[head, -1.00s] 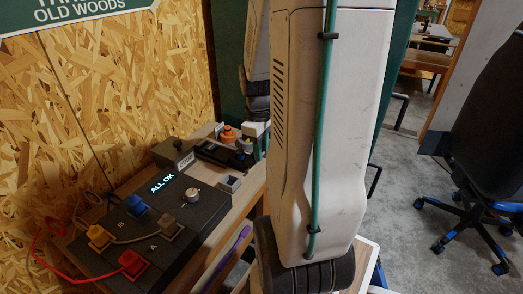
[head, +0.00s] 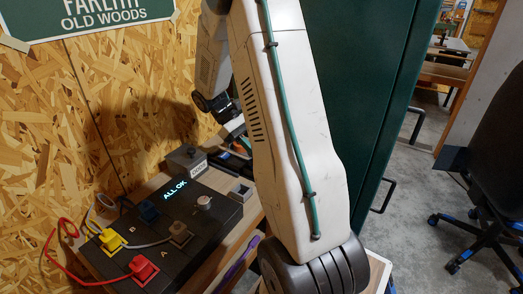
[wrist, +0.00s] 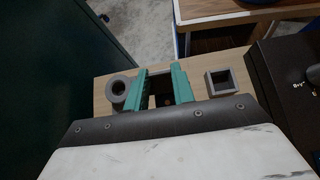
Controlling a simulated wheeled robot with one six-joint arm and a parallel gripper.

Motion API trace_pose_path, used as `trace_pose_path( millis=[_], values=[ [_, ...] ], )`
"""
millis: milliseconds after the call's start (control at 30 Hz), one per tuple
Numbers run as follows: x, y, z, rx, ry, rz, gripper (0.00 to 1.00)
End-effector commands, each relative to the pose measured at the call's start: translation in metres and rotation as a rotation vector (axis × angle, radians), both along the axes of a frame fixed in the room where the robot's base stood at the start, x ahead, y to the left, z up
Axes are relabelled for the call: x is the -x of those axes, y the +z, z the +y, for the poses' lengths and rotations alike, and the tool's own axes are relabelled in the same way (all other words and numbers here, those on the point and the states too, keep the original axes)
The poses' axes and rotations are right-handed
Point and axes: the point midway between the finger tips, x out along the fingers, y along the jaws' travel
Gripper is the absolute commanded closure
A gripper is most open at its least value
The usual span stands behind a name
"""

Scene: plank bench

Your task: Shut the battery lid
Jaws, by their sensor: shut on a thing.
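In the wrist view my gripper (wrist: 163,75) shows two teal fingers over the plank bench. They are shut on a small dark thing (wrist: 162,100) that is mostly hidden, so I cannot tell whether it is the battery lid. In the head view my gripper (head: 233,130) is partly hidden behind my arm, above the far part of the bench. I cannot pick out the battery lid or its compartment for certain in either view.
A dark console (head: 160,230) with an "ALL OK" display and coloured plugs stands on the bench. A grey box (head: 186,158) is behind it. A grey square socket (wrist: 222,81) and a grey ring (wrist: 118,90) flank my fingers. A green cabinet (head: 350,80) stands to the right.

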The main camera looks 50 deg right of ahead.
Motion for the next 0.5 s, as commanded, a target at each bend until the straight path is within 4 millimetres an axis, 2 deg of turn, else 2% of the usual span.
trace_pose_path(
  millis=[200,500],
  values=[
    [-0.015,-0.005,0.001,0.013,0.002,0.187,0.98],
    [-0.027,-0.010,0.002,0.029,0.000,0.366,0.98]
  ],
)
